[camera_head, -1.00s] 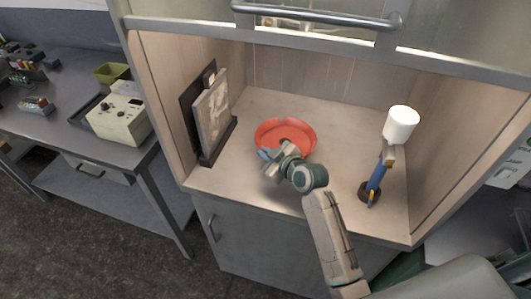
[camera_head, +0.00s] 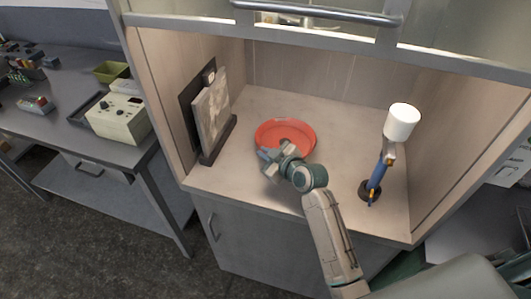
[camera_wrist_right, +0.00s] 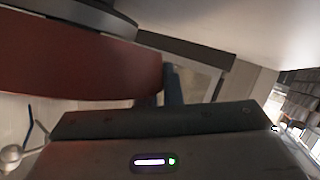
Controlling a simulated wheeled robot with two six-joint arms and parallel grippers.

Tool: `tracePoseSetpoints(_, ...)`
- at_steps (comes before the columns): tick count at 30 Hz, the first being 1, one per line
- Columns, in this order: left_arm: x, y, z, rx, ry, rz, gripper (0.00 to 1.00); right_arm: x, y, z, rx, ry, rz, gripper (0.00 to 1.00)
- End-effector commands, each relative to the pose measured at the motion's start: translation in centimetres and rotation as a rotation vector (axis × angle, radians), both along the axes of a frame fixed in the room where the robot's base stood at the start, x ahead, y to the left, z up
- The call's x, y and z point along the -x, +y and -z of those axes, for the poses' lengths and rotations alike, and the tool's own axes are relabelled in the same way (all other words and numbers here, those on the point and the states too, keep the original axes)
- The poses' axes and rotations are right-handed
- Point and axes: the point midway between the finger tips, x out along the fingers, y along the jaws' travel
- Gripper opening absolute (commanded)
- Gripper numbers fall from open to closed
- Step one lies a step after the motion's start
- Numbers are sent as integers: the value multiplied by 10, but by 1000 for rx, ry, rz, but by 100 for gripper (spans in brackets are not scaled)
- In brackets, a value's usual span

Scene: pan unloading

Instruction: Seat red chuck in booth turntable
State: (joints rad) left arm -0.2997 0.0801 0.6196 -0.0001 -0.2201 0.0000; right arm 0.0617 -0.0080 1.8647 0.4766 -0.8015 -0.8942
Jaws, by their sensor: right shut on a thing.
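The red chuck (camera_head: 285,128) is a round, shallow, dish-like disc on the booth floor, toward the back middle. My right gripper (camera_head: 274,151) is at its near left edge, shut on it. In the right wrist view the red chuck (camera_wrist_right: 80,65) fills the upper left as a curved red band, beside a dark finger of my right gripper (camera_wrist_right: 173,88). A grey round disc edge (camera_wrist_right: 90,12) lies against the red band there; it may be the turntable. The head view does not show the turntable clearly, and I cannot tell how the chuck sits on it. My left gripper is out of view.
A spray gun with a white cup (camera_head: 402,122) and blue handle stands at the booth's right. A framed panel (camera_head: 212,112) leans on a stand at the left. Booth walls close both sides. A bench with a control box (camera_head: 120,115) stands farther left.

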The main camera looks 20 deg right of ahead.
Motion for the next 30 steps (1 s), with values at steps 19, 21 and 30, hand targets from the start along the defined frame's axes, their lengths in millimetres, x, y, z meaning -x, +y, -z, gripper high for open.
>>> tracePoseSetpoints(19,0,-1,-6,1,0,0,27,11,-4,-3,0,1,0,15)
tracePoseSetpoints(21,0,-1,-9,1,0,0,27,16,-6,-5,0,1,0,15)
tracePoseSetpoints(30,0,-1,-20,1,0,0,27,37,-14,-14,1,0,1,15)
